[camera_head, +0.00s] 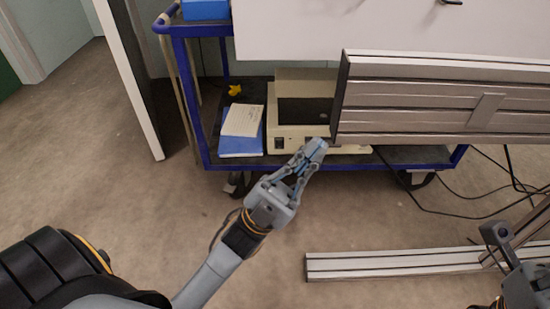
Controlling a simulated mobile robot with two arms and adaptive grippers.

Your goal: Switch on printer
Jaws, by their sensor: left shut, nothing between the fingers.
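The printer (290,137) is a beige box with a dark recess on the lower shelf of a blue cart. The aluminium frame at the right hides part of it. A dark switch-like square (308,141) shows on its front, close to my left gripper. My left gripper (318,147) is shut and empty, its fingertips in front of the printer's front face. I cannot tell whether they touch it. My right gripper (494,236) shows only in part at the lower right edge, and its fingers are not clear.
The blue cart (205,130) carries blue and white books (241,133) left of the printer. A large aluminium profile frame (425,97) stands at the right, with a lower beam (400,263) near the floor. Black cables (470,205) lie at the right.

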